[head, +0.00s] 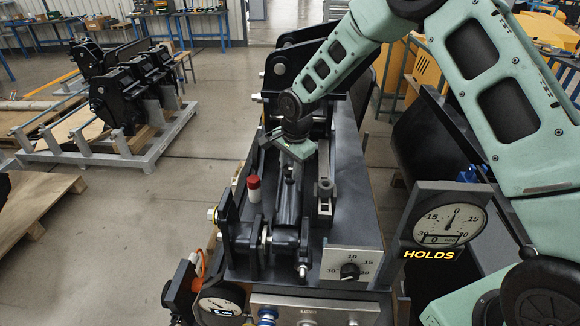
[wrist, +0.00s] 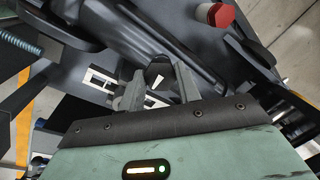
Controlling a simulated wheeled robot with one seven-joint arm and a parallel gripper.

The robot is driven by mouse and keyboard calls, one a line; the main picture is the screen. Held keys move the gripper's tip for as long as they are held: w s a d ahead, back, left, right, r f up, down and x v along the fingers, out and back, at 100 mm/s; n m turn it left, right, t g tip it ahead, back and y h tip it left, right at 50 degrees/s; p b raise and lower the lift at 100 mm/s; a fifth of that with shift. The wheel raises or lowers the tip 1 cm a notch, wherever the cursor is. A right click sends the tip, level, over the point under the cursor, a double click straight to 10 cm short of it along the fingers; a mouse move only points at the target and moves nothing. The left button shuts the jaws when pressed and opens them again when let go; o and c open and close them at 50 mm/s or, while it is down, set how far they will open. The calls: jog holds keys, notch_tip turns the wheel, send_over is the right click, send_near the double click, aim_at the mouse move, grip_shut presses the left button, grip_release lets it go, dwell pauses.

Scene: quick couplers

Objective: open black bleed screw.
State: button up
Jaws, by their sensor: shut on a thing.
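The black bleed screw (wrist: 158,72) shows in the wrist view as a dark round knob with a white mark on top. It sits between the two grey fingers of my gripper (wrist: 157,86), which are shut on it. In the head view my gripper (head: 290,170) reaches down over the middle of the dark coupler machine (head: 350,205). The screw is hidden or too small to tell there.
A red-capped white cylinder (head: 254,188) stands left of my gripper; its red top (wrist: 215,13) shows in the wrist view. A dial panel (head: 350,262) is at the front. A round gauge (head: 450,222) with a lit "HOLDS" sign stands at right.

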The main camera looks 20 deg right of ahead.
jog(key=n, duration=0.2)
jog(key=n+b, duration=0.1)
jog(key=n, duration=0.1)
jog(key=shift+w+a+n+g+h, duration=0.1)
jog(key=shift+n+g+h, duration=0.2)
jog(key=shift+n, duration=0.1)
jog(key=n+b, duration=0.1)
jog(key=n, duration=0.3)
jog(key=shift+h, duration=0.3)
jog(key=n+b, duration=0.1)
jog(key=n, duration=0.4)
jog(key=shift+h, duration=0.4)
jog(key=n, duration=0.4)
jog(key=shift+a+h+b, duration=0.1)
jog(key=shift+h+b, duration=0.25)
jog(key=shift+h, duration=0.05)
jog(key=n, duration=0.4)
jog(key=shift+r+h, duration=0.1)
jog(key=shift+h, duration=0.2)
jog(key=n+t, duration=0.1)
jog(key=n, duration=0.3)
jog(key=shift+n, duration=0.3)
jog(key=n, duration=0.4)
jog(key=shift+t, duration=0.3)
jog(key=shift+n+t+p, duration=0.4)
jog(key=shift+n, duration=1.7)
